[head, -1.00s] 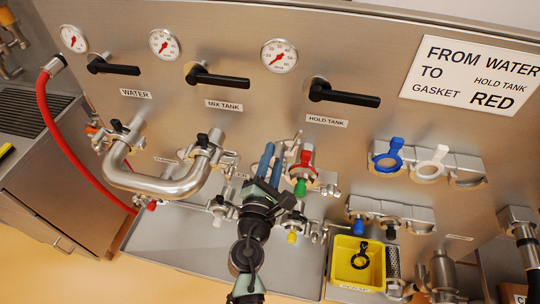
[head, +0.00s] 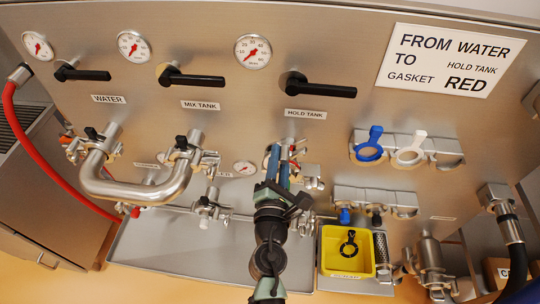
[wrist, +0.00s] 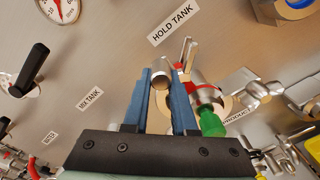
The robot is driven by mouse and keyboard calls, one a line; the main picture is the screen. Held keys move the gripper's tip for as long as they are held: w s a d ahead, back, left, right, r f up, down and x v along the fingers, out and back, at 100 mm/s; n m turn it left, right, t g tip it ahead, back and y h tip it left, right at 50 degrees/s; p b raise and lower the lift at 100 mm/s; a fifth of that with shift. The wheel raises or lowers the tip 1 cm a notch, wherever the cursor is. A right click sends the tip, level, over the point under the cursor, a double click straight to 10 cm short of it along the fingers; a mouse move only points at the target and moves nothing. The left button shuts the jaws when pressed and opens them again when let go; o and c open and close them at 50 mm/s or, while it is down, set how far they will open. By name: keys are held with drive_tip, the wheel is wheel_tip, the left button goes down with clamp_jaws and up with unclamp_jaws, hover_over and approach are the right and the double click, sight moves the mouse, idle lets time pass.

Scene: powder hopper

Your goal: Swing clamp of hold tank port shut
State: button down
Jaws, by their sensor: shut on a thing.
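The hold tank port sits under the HOLD TANK label (head: 305,113). In the head view my gripper (head: 279,155) and its blue fingers cover most of the port. In the wrist view the blue fingers of my gripper (wrist: 164,85) are closed around a rounded metal part of the clamp (wrist: 160,77). The red gasket (wrist: 206,92) shows just right of the fingers, with a green knob (wrist: 211,122) below it. The fingers hide part of the clamp, so I cannot tell how far it is swung round.
A U-shaped pipe (head: 135,190) spans the ports at left. A yellow bin (head: 346,250) is at lower right. Black valve handles (head: 325,91) stick out above the ports.

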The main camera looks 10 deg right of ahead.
sight(295, 160)
drive_tip(key=shift+d+r, duration=0.55)
drive_tip(key=shift+d, duration=0.35)
drive_tip(key=shift+s, duration=0.1)
drive_tip(key=shift+d, duration=0.1)
drive_tip(key=d+f+b, duration=0.1)
drive_tip(key=s+d+f+b, duration=0.1)
drive_tip(key=shift+d+f, duration=0.35)
drive_tip(key=f, duration=0.1)
drive_tip(key=f+b, duration=0.1)
drive_tip(key=d+f+b, duration=0.1)
drive_tip(key=shift+s, duration=0.3)
drive_tip(key=c, duration=1.1)
unclamp_jaws()
drive_tip(key=o, duration=0.4)
drive_tip(key=shift+a+r, duration=0.1)
drive_tip(key=shift+a, duration=0.05)
